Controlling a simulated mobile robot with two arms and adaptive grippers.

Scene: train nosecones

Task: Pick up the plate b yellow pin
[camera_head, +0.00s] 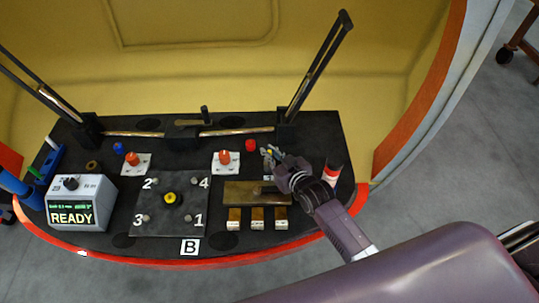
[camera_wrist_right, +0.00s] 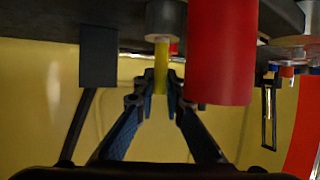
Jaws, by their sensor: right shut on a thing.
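The yellow pin (camera_wrist_right: 161,56) stands out clearly in the right wrist view, with its upper end in that picture meeting a grey round piece (camera_wrist_right: 163,20). My right gripper (camera_wrist_right: 161,82) is shut on the pin, a fingertip on each side of it. In the head view my right gripper (camera_head: 272,156) is over the right part of the dark table, and only a speck of yellow shows at its fingers. Plate B (camera_head: 155,223) is a dark square with posts numbered 1 to 4 and a yellow-topped knob (camera_head: 170,198) in its middle. My left gripper is not in view.
A brass-coloured block (camera_head: 240,194) and several tagged tabs lie right of plate B. A red-and-black cylinder (camera_head: 332,171) stands close right of my right gripper. Red knobs on white bases stand behind the plate. A READY box (camera_head: 82,202) sits at left.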

